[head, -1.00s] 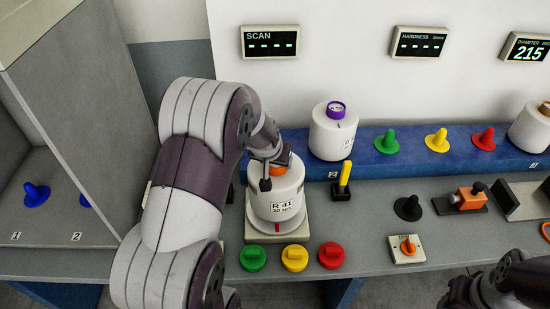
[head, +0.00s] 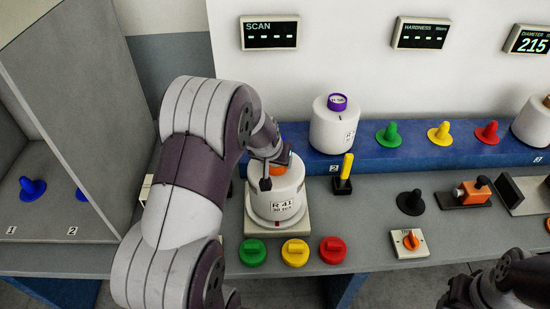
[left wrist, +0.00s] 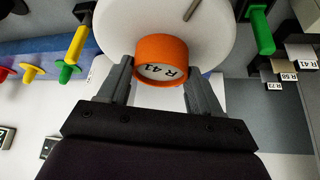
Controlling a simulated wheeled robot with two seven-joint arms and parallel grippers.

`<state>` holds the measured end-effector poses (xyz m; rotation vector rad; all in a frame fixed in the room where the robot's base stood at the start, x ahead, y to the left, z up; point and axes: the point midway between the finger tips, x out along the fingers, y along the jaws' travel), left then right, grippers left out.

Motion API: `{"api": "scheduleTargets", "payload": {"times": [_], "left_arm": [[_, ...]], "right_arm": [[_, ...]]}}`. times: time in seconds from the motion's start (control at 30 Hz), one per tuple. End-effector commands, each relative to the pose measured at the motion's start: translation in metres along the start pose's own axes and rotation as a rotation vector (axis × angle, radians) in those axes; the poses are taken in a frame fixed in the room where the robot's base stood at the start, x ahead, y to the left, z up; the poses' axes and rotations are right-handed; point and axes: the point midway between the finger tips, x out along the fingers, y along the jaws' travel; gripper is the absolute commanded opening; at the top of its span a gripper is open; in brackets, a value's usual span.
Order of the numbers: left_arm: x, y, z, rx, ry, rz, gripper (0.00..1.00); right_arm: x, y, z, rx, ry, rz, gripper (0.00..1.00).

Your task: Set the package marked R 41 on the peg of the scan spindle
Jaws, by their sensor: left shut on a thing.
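The package marked R 41 (head: 276,200) is a white yarn bobbin with an orange core tip (left wrist: 160,52). It stands over the square grey base of the scan spindle (head: 261,229), below the SCAN display (head: 270,33). The peg is hidden, so I cannot tell how far down the package sits. My left gripper (left wrist: 161,80) is shut on the orange core from above; a finger lies on each side of it in the left wrist view. Part of my right arm shows at the bottom right, but its fingertips do not.
A purple-tipped bobbin (head: 335,125) stands on the blue shelf, right of the package. A yellow-handled lever (head: 345,172) stands close by. Green (head: 252,252), yellow (head: 295,252) and red (head: 333,250) knobs line the front edge. A grey partition (head: 90,110) stands left.

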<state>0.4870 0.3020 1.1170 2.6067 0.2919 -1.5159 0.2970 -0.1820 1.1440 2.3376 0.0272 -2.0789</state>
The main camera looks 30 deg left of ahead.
Motion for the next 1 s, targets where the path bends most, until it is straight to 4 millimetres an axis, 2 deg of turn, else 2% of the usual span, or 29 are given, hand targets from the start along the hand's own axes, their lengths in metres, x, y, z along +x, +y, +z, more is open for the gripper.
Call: {"api": "scheduleTargets", "payload": {"times": [0.17, 0.2, 0.27, 0.3, 0.53, 0.67, 0.77, 1.0], "left_arm": [[0.002, 0.000, -0.001, 0.000, 0.007, -0.001, 0.00], [0.002, 0.000, -0.001, 0.000, 0.007, -0.001, 0.71], [0.001, 0.000, -0.001, 0.000, 0.006, 0.000, 0.90], [0.002, 0.000, -0.001, 0.000, 0.006, 0.000, 0.94], [0.004, 0.000, 0.004, 0.000, -0.005, 0.000, 0.94], [-0.005, 0.000, 0.002, -0.001, 0.000, 0.000, 0.94], [-0.025, 0.000, 0.002, 0.000, 0.004, 0.000, 0.94], [-0.089, 0.000, 0.002, 0.001, 0.009, -0.001, 0.94]], "right_arm": [[0.004, 0.000, 0.001, 0.000, 0.000, 0.000, 0.43], [0.003, 0.000, 0.000, 0.000, 0.000, 0.000, 0.43], [0.003, 0.000, 0.000, 0.000, 0.000, 0.000, 0.43], [0.003, 0.000, 0.000, 0.000, 0.000, 0.000, 0.43], [0.003, 0.000, 0.000, 0.000, 0.000, 0.000, 0.43], [0.006, 0.000, 0.001, 0.000, 0.000, 0.000, 0.43], [0.010, 0.000, 0.001, 0.000, 0.000, 0.000, 0.43], [0.024, 0.000, 0.003, 0.000, 0.000, 0.000, 0.43]]}}
